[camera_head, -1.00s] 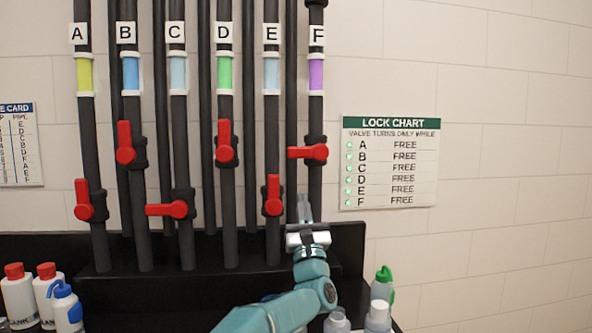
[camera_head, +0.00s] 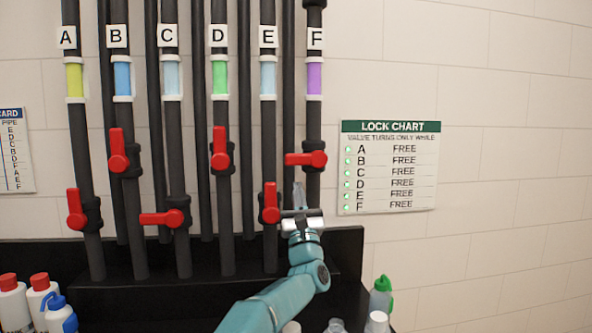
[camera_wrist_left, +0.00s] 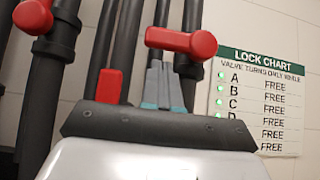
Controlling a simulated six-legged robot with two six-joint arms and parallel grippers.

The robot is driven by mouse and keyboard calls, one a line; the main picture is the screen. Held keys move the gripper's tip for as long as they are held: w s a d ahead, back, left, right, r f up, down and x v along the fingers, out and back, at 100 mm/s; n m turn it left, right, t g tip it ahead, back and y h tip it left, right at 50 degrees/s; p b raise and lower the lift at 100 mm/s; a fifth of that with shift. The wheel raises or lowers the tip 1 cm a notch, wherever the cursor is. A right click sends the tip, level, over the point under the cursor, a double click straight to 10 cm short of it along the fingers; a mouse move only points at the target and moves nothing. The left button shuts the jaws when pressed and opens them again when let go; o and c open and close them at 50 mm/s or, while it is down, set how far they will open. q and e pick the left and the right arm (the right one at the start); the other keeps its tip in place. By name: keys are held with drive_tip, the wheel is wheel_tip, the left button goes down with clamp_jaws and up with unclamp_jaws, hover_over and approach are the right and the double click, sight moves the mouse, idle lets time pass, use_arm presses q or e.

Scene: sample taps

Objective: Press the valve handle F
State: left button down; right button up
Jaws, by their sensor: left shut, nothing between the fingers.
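The red valve handle F (camera_head: 306,159) sits on the dark pipe below the purple band and label F (camera_head: 316,38). Its lever lies level and points left. It also shows in the left wrist view (camera_wrist_left: 181,41), above my fingertips. My left gripper (camera_head: 299,188) is shut and empty, pointing up just below handle F, with a small apparent gap. In the left wrist view its shut fingers (camera_wrist_left: 163,84) stand under the lever. My right gripper is not in view.
The upright red handle E (camera_head: 270,203) is close beside my left gripper on the left. Handles A to D stand further left. The lock chart (camera_head: 390,167) on the right wall lists every valve as FREE. Bottles (camera_head: 381,298) stand low at the right and left.

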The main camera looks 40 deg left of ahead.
sight(305, 159)
use_arm(q)
drive_tip(key=p+x, duration=0.3)
drive_tip(key=x, duration=0.1)
drive_tip(key=shift+w+a, duration=0.1)
drive_tip(key=shift+w, duration=0.05)
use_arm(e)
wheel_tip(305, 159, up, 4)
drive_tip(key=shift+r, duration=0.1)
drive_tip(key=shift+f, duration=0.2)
use_arm(q)
drive_tip(key=shift+a+r+m+t+h+b, duration=0.1)
drive_tip(key=shift+m+t+h+b, duration=0.1)
drive_tip(key=shift+m+t+h, duration=0.2)
drive_tip(key=shift+r+m+t+h+b, duration=0.2)
drive_tip(key=shift+m+t, duration=0.1)
drive_tip(key=shift+m, duration=0.2)
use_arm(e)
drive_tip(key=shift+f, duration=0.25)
